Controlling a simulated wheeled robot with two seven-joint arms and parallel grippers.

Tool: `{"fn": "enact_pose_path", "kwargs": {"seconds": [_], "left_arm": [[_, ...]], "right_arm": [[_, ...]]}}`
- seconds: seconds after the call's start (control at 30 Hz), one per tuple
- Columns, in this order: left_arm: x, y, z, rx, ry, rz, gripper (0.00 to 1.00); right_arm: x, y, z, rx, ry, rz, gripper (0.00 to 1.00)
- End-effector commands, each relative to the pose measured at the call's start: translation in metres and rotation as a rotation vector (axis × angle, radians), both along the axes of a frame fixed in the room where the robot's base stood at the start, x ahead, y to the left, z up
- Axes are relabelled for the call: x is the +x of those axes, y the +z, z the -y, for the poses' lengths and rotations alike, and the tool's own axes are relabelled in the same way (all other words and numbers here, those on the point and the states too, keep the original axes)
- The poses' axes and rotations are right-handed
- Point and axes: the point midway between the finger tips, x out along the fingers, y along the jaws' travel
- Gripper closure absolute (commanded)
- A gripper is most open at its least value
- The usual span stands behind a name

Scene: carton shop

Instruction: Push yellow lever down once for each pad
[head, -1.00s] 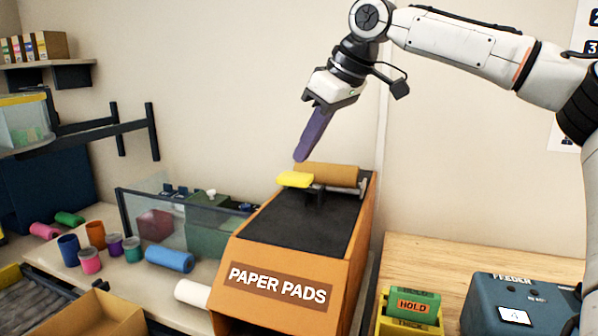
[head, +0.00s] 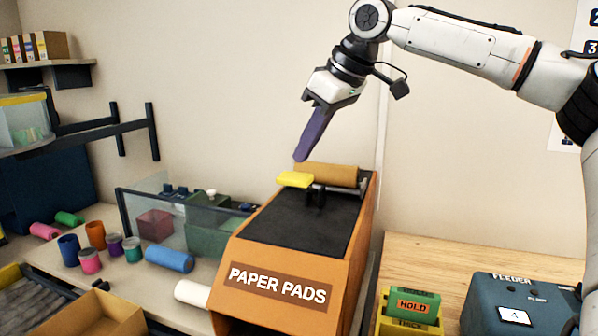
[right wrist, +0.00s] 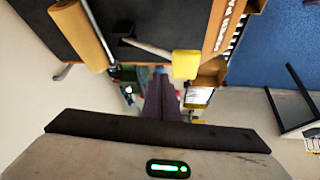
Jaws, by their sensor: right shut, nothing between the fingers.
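The paper pads dispenser (head: 290,290) is an orange box with a black sloped top. A yellow lever (head: 295,180) sticks out over the left side of its top, in front of a brown paper roll (head: 335,175). My right gripper (head: 301,158) is shut and empty, its purple fingers pointing down just above the yellow lever, with a small gap in the head view. In the right wrist view the purple fingers (right wrist: 160,85) are together, beside the yellow lever (right wrist: 186,64). My left gripper is not in view. No pad shows in the dispenser's dark front opening.
A blue feeder box (head: 520,300) and a yellow bin with a green HOLD block (head: 412,302) stand on the wooden table at right. Coloured rolls and jars, including a blue roll (head: 170,259), lie at left. An open cardboard box (head: 105,315) is at front left.

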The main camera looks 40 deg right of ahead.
Motion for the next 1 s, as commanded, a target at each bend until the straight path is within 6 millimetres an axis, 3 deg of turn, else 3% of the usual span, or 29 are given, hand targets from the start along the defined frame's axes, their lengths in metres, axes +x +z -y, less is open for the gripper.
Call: {"fn": "enact_pose_path", "kwargs": {"seconds": [0.3,1.0], "left_arm": [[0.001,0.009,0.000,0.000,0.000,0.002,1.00],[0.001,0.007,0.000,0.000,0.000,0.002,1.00]], "right_arm": [[-0.002,-0.006,-0.003,0.001,0.001,0.001,1.00],[-0.003,-0.012,-0.005,0.000,0.001,0.000,1.00]]}}
